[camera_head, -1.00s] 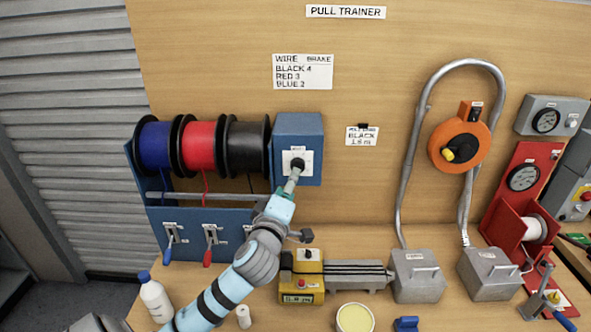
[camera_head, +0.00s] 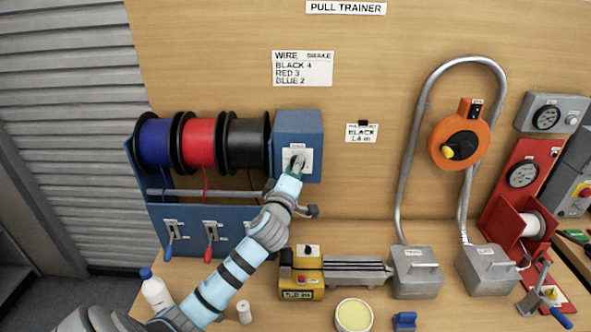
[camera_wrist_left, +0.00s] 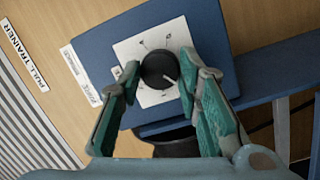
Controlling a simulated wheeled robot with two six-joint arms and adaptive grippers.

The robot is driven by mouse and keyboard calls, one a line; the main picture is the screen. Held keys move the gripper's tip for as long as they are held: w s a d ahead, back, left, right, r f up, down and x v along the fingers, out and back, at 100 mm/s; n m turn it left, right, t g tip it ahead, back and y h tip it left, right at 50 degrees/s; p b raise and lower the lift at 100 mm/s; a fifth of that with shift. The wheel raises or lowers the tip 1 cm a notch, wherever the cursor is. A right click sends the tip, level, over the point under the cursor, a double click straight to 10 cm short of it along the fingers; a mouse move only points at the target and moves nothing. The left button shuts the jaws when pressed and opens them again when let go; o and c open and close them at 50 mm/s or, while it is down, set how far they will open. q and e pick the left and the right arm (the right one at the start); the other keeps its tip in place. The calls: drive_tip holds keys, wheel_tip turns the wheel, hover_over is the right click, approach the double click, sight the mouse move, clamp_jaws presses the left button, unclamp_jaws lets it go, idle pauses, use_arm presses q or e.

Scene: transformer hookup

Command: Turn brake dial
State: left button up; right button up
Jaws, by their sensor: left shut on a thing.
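The black brake dial (camera_wrist_left: 158,69) sits on a white marked plate (camera_wrist_left: 125,47) on the front of the blue box (camera_head: 310,128), right of the wire spools. In the left wrist view its white pointer line slants to the lower right. My left gripper (camera_head: 296,166) reaches the dial from below and hides most of it in the head view. In the left wrist view the teal fingers of my left gripper (camera_wrist_left: 160,74) stand on either side of the dial, shut on it. My right gripper is not in view.
Blue (camera_head: 154,143), red (camera_head: 198,143) and black (camera_head: 246,143) spools stand left of the box, with levers below. A sign (camera_head: 303,69) lists black 4, red 3, blue 2. A small tag (camera_head: 362,132) reads black. A yellow device (camera_head: 302,274) and a bottle (camera_head: 156,290) stand on the bench.

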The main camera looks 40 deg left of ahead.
use_arm(q)
drive_tip(key=shift+m, duration=0.4)
drive_tip(key=m+g, duration=0.1)
drive_tip(key=m, duration=0.2)
drive_tip(key=shift+r, duration=0.1)
drive_tip(key=m+g, duration=0.1)
drive_tip(key=m, duration=0.3)
drive_tip(key=m+g+y, duration=0.1)
drive_tip(key=m, duration=0.3)
drive_tip(key=shift+d+r+m, duration=0.1)
drive_tip(key=shift+m, duration=0.3)
drive_tip(key=m+g+y, duration=0.1)
drive_tip(key=m, duration=0.3)
drive_tip(key=shift+w+d+m, duration=0.1)
drive_tip(key=shift+m, duration=0.2)
drive_tip(key=shift+w+d+f+m+y, duration=0.1)
drive_tip(key=shift+m+y, duration=0.65)
drive_tip(key=shift+m, duration=2.25)
drive_tip(key=shift+f+m+y, duration=0.1)
drive_tip(key=shift+m+y, duration=0.7)
drive_tip(key=shift+m, duration=2.2)
drive_tip(key=shift+w+d+m+y, duration=0.1)
drive_tip(key=shift+m+y, duration=0.65)
drive_tip(key=shift+m, duration=2.25)
